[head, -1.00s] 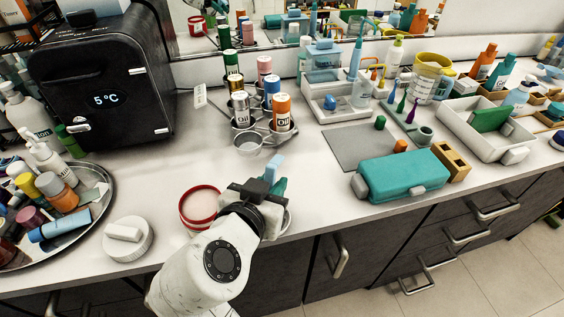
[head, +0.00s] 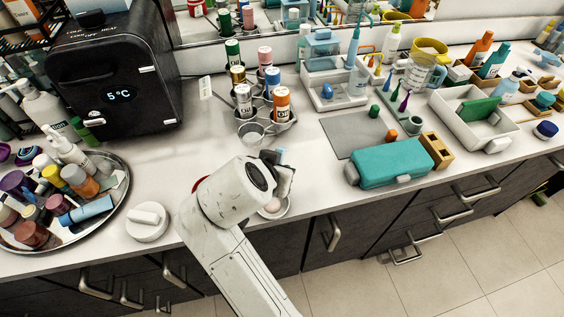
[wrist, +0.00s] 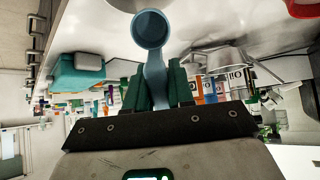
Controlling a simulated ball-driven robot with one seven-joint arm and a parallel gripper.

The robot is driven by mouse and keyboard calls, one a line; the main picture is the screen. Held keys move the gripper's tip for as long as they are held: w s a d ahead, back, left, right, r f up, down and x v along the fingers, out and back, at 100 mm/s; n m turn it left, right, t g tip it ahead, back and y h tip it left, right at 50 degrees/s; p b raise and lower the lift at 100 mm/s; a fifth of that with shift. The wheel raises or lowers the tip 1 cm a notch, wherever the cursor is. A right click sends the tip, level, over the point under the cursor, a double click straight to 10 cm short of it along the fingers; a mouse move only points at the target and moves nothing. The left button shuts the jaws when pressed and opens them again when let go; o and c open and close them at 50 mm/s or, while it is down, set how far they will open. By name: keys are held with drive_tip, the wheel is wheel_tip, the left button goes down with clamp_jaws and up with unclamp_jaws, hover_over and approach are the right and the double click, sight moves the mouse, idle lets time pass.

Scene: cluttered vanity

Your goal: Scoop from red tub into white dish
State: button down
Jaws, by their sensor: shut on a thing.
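My gripper (wrist: 157,80) is shut on the handle of a blue scoop (wrist: 150,30), its green fingers on either side. In the wrist view the scoop's round cup faces the camera, and no contents can be made out in it. In the head view a bit of the scoop (head: 281,154) shows beyond my gripper. The white dish (head: 287,211) is near the counter's front edge, just below my gripper, with a pinkish lump in it. The red tub is mostly hidden behind my arm; its red rim (head: 198,184) shows, and red shows in the wrist view's corner (wrist: 304,9).
A white lid (head: 148,222) lies left of my arm, beside a round tray (head: 118,200) of bottles. A metal holder with spray cans (head: 281,108) stands behind my gripper. A teal case (head: 392,162) is to the right. Bare counter lies left of the holder.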

drive_tip(key=g+p, duration=0.1)
drive_tip(key=p, duration=0.1)
drive_tip(key=w+g+y+p, duration=0.1)
drive_tip(key=g+p, duration=0.1)
drive_tip(key=f+g+p, duration=0.1)
drive_tip(key=p, duration=0.1)
drive_tip(key=shift+w+d+g+y, duration=0.3)
drive_tip(key=shift+w, duration=0.05)
drive_tip(key=f+g+p, duration=0.1)
drive_tip(key=w+g+y, duration=0.1)
drive_tip(key=shift+d+f+g+p, duration=0.1)
drive_tip(key=shift+f+g+p, duration=0.25)
drive_tip(key=shift+f+g, duration=0.05)
drive_tip(key=shift+w+f+g, duration=0.1)
drive_tip(key=shift+f+g, duration=0.35)
drive_tip(key=shift+g, duration=0.05)
